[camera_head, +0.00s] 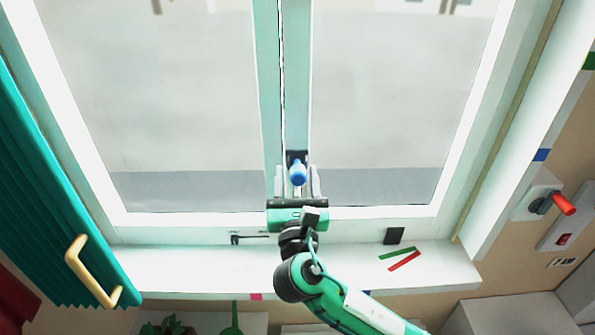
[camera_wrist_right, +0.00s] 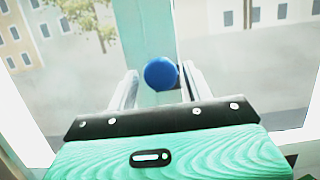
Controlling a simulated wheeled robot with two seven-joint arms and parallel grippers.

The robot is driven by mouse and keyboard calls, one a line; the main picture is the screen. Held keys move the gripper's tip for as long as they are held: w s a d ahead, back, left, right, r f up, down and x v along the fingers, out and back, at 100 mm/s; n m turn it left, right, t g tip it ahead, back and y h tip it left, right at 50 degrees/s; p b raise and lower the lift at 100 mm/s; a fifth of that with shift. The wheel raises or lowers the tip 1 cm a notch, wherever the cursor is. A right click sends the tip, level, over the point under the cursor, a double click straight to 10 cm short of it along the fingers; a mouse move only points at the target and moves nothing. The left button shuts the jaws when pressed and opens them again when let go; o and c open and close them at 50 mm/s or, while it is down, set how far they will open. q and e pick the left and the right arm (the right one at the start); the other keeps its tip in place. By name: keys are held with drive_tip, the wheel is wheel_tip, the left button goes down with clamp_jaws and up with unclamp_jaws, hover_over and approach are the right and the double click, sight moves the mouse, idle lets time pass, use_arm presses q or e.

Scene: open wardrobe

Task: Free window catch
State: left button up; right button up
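The window catch shows as a blue rounded knob (camera_head: 298,172) on a dark mount on the window's middle post, low down. In the right wrist view the blue knob (camera_wrist_right: 161,73) sits between my fingers. My right gripper (camera_head: 297,182) is open, its two fingers on either side of the knob. In the wrist view (camera_wrist_right: 160,88) there is a clear gap on the left of the knob, and the right finger is close to it; I cannot tell if it touches. My left gripper is not in view.
The window (camera_head: 180,190) has two panes and a white frame. A white sill (camera_head: 190,270) runs below it, with a red strip (camera_head: 404,261) and a green strip (camera_head: 397,253). A teal shutter-like panel with a yellow handle (camera_head: 80,268) stands left. A red-handled lever (camera_head: 563,204) is on the right wall.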

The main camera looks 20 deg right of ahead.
drive_tip(key=shift+d, duration=0.1)
idle(0.3)
drive_tip(key=v, duration=0.8)
drive_tip(key=shift+f, duration=0.1)
idle(0.4)
